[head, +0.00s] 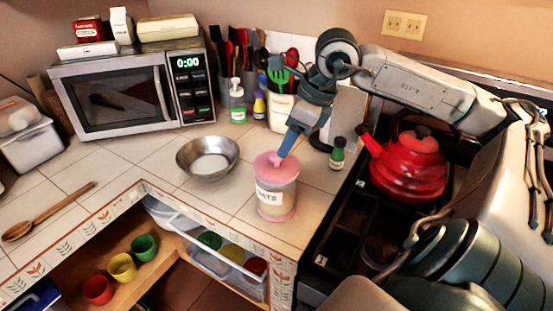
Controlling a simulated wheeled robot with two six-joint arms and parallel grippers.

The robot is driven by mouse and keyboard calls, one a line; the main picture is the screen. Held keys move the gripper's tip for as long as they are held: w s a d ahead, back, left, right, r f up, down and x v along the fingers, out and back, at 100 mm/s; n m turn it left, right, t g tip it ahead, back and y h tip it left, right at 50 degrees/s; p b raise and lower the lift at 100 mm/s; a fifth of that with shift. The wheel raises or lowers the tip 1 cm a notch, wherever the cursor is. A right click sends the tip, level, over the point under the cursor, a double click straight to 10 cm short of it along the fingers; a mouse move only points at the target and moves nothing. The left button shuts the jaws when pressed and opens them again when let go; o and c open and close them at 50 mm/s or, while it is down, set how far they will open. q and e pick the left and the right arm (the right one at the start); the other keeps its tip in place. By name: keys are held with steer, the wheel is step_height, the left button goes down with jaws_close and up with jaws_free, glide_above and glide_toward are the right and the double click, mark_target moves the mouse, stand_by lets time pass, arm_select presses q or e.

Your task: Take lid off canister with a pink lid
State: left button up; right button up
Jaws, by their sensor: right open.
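The canister (277,199) stands upright on the tiled counter near its front right corner. It is clear with pale contents, a white label and a pink base. Its pink lid (265,171) sits on top, with a small pink knob in the middle. My right gripper (282,157) reaches down from above, its blue fingers at the knob. It is open; I cannot tell whether the fingers touch the knob, and they partly hide it. My left gripper is not in view.
A metal bowl (207,155) stands left of the canister. A small green bottle (338,153) and a red kettle (408,165) on the stove are to the right. Utensils and bottles stand behind, near a microwave (120,100). A wooden spoon (48,211) lies left. The front counter edge is close.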

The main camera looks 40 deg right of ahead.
mark_target(276, 162)
steer(key=shift+w+a+f+p, duration=0.2)
steer(key=shift+w+f+p, duration=0.15)
steer(key=shift+p, duration=0.35)
steer(key=shift+p+x, duration=0.55)
steer(key=shift+x, duration=0.25)
steer(key=shift+p+x, duration=0.4)
steer(key=shift+x, duration=0.7)
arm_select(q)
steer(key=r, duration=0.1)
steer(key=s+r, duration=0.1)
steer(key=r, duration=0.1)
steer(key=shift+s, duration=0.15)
arm_select(e)
steer(key=shift+w+d+f, duration=0.1)
steer(key=shift+w+f, duration=0.05)
steer(key=shift+f, duration=0.15)
steer(key=c, duration=1)
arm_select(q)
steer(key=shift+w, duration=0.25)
arm_select(e)
steer(key=shift+c, duration=0.2)
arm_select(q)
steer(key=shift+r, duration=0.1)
arm_select(e)
steer(key=shift+r, duration=0.15)
